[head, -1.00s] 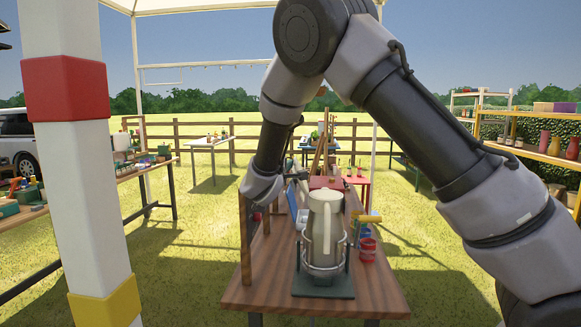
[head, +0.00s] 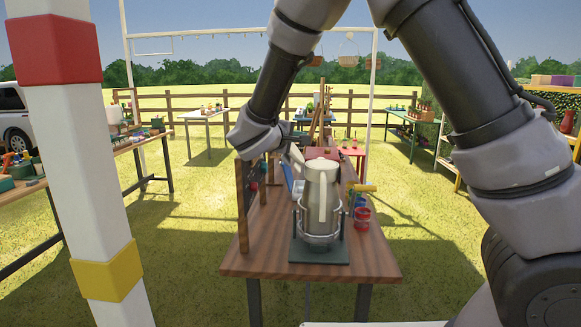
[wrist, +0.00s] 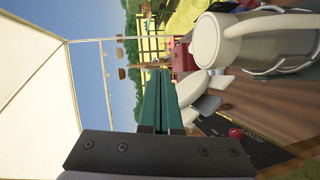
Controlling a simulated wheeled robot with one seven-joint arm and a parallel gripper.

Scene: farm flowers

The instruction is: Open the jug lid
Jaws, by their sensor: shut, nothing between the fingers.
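In the head view my wrist is left of the jug, and the fingertips are hard to make out.
A wooden board (head: 242,205) stands upright along the left of the wooden table (head: 270,258). Red pots (head: 362,218) and a yellow-handled tool (head: 364,188) are right of the jug. A white post (head: 60,130) rises at the left. Further tables stand on the grass behind.

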